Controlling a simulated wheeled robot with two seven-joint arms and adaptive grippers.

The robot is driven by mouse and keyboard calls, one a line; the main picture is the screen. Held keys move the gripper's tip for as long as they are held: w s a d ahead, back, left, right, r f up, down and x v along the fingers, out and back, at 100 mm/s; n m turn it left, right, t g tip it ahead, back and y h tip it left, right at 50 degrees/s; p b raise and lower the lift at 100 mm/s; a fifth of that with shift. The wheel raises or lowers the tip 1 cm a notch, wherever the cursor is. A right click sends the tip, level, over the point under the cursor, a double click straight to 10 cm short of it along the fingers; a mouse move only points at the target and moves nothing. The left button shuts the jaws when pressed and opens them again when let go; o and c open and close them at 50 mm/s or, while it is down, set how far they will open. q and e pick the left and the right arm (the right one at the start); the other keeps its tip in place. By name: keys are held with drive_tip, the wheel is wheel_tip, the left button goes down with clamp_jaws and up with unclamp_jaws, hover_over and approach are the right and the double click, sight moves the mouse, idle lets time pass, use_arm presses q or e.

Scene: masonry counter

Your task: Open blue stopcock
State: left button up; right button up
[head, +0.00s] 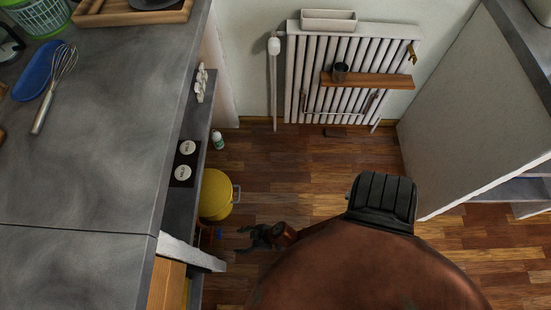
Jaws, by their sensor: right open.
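A small blue piece, which looks like the blue stopcock (219,233), shows low beside the counter's edge, just below the yellow pot. It is tiny here, and I cannot tell how its handle is turned. My right gripper (246,238) is open, with its dark fingers pointing left towards the blue piece. A small gap shows between them in this view, and nothing is seen between the fingers. My left gripper is not in view.
A yellow pot (216,194) stands right above the blue piece, against the counter side. A grey counter (100,150) fills the left. A white radiator (312,85) with a wooden shelf (385,81) is at the back. Wooden floor (300,165) lies open between.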

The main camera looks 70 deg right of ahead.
use_arm(q)
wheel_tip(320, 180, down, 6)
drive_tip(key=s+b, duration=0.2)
drive_tip(key=b, duration=0.2)
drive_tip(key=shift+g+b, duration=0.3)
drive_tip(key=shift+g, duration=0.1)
use_arm(e)
drive_tip(key=s+d+r+m, duration=0.1)
drive_tip(key=s+r, duration=0.1)
drive_tip(key=s, duration=0.6)
drive_tip(key=s+d+r+m+g, duration=0.1)
drive_tip(key=s+d+r, duration=0.1)
drive_tip(key=s, duration=0.7)
drive_tip(key=shift+d+r, duration=0.25)
drive_tip(key=shift+r, duration=0.3)
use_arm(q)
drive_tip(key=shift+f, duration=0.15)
use_arm(e)
drive_tip(key=shift+s, duration=0.1)
